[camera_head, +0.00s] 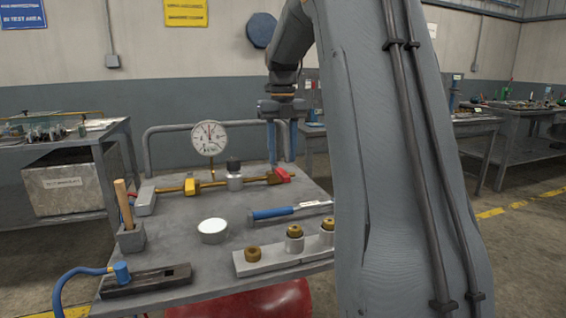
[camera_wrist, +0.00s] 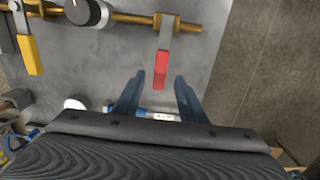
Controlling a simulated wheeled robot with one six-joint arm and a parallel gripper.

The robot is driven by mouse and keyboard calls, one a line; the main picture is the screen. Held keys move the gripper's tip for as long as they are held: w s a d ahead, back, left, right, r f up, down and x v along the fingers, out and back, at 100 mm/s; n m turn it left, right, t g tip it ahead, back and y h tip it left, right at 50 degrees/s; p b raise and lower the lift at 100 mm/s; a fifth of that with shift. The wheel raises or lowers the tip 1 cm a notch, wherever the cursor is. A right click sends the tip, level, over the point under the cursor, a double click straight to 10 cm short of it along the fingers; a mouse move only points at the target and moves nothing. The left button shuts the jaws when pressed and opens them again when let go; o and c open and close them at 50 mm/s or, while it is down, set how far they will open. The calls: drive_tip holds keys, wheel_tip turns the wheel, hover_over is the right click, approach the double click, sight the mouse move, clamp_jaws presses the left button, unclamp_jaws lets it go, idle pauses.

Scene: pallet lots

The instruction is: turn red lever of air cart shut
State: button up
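The air cart (camera_head: 185,240) is a grey bench with a brass pipe along its back. The red lever (camera_head: 281,175) is at the pipe's right end. In the wrist view the red lever (camera_wrist: 162,70) sits crosswise to the pipe (camera_wrist: 130,18), its free end toward my gripper. My gripper (camera_head: 282,160) points down over the lever with its blue fingers apart. In the wrist view the lever's end shows between the fingertips of my gripper (camera_wrist: 159,79). Nothing is gripped, and I cannot tell whether the tips reach the lever's height.
A yellow lever (camera_wrist: 30,55) and a black knob (camera_wrist: 84,12) are along the pipe. A pressure gauge (camera_head: 209,138) rises behind it. A blue-handled tool (camera_head: 275,213), a white round disc (camera_head: 213,228) and a rack with brass fittings (camera_head: 270,262) lie in front. The back rail (camera_head: 170,128) is close.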

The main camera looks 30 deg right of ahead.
sight(283, 172)
drive_tip(key=shift+r, duration=1.75)
drive_tip(key=shift+s, duration=0.1)
